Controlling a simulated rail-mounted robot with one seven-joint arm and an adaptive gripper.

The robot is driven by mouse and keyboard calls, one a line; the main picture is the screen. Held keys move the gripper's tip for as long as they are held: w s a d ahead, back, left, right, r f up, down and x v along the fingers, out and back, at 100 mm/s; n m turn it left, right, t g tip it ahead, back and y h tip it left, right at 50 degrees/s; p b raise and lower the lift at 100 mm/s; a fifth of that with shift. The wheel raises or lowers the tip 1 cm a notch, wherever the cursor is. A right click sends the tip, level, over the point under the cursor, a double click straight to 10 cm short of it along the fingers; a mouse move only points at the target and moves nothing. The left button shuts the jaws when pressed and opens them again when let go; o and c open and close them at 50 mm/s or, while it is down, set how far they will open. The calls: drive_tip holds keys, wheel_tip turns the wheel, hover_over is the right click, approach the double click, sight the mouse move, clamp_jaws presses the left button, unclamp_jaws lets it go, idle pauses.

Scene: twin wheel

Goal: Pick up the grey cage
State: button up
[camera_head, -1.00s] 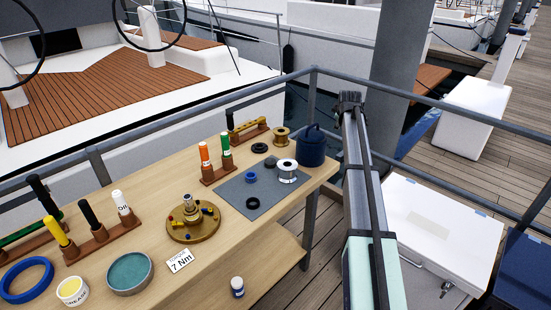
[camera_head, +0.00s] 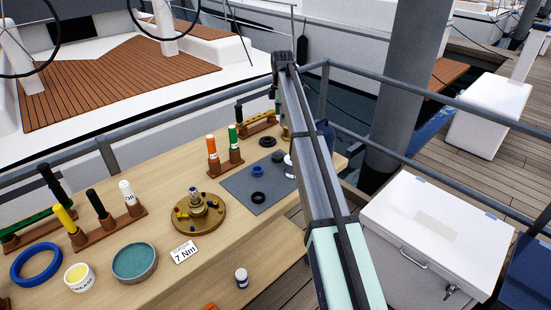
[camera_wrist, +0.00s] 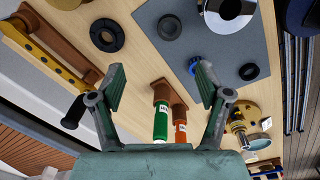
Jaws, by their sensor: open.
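A small dark grey round piece, which looks like the grey cage (camera_wrist: 169,27), lies on the grey mat (camera_wrist: 213,35) near its edge in the wrist view. In the head view the grey cage (camera_head: 279,157) shows just left of my arm, beside a blue ring (camera_head: 257,171). My gripper (camera_wrist: 160,85) is open and empty above the bench. In the wrist view the cage lies beyond the fingertips, towards the top of the picture. In the head view my arm hides most of the gripper.
A green and an orange tube (camera_wrist: 161,120) stand in a brown rack below the open fingers. A silver spool (camera_wrist: 228,12), a black ring (camera_wrist: 249,72) and another black ring (camera_wrist: 106,35) lie around the cage. A brass hub (camera_head: 197,214) stands left of the mat.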

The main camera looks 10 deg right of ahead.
drive_tip(key=a, duration=0.1)
drive_tip(key=p, duration=0.4)
hover_over(278, 153)
drive_tip(key=s, duration=0.1)
drive_tip(key=shift+g, duration=0.3)
wheel_tip(278, 153, down, 12)
drive_tip(key=shift+s+a+f, duration=0.1)
drive_tip(key=shift+s+a, duration=0.05)
drive_tip(key=shift+s+f+p, duration=0.2)
drive_tip(key=shift+f+p, duration=0.8)
drive_tip(key=shift+f, duration=1.6)
drive_tip(key=c, duration=1.3)
